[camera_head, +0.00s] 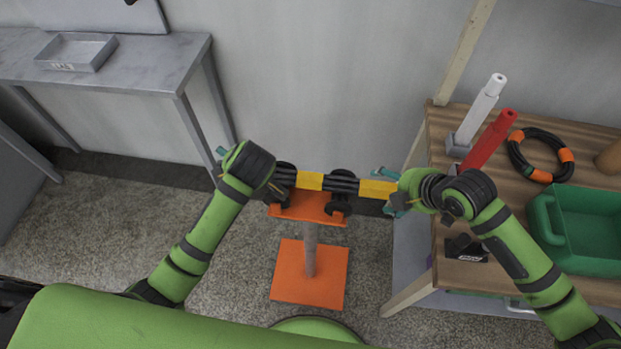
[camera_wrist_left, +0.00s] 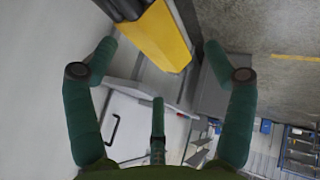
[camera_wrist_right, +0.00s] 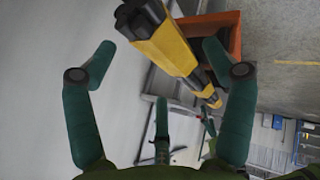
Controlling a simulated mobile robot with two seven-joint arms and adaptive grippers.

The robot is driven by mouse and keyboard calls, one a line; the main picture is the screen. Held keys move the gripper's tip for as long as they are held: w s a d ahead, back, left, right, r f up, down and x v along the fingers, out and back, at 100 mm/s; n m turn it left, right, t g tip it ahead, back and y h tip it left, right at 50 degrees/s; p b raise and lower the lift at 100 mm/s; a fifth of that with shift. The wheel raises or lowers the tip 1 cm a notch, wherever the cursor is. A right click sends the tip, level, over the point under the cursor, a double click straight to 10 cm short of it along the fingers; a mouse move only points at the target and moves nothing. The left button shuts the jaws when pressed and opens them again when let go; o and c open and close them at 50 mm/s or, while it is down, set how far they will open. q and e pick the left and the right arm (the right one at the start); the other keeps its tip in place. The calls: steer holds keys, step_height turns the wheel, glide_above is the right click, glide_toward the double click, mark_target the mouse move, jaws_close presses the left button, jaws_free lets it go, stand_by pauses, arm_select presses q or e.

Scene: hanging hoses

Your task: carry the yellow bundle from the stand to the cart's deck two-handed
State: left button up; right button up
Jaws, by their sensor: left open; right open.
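The yellow bundle (camera_head: 310,181), black rods with yellow bands, lies level across black cradles on the orange stand (camera_head: 310,273). My right gripper (camera_head: 388,191) is open at the bundle's right end. The right wrist view shows the yellow-banded end (camera_wrist_right: 168,45) between its spread fingers, with no clear grip. My left gripper (camera_wrist_left: 160,48) is open at the left end. In the left wrist view a yellow band (camera_wrist_left: 158,35) lies between its spread fingers. In the head view the left fingers are mostly hidden by the wrist. I cannot make out a cart for certain.
A wooden-topped table (camera_head: 437,185) stands close to my right arm, with a green bin (camera_head: 585,235), a red post (camera_head: 490,140), a white post (camera_head: 478,112) and a coiled hose (camera_head: 540,155). A grey table (camera_head: 140,75) with a tray (camera_head: 75,52) stands back left. Floor is clear around the stand.

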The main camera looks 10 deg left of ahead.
mark_target(384, 187)
arm_select(q)
steer(key=x, duration=0.4)
arm_select(e)
steer(key=x, duration=0.4)
arm_select(q)
steer(key=c, duration=1.6)
arm_select(e)
steer(key=c, duration=1.6)
arm_select(q)
steer(key=shift+r, duration=0.1)
steer(key=shift+c, duration=0.2)
arm_select(e)
steer(key=shift+r, duration=0.1)
steer(key=shift+c, duration=0.2)
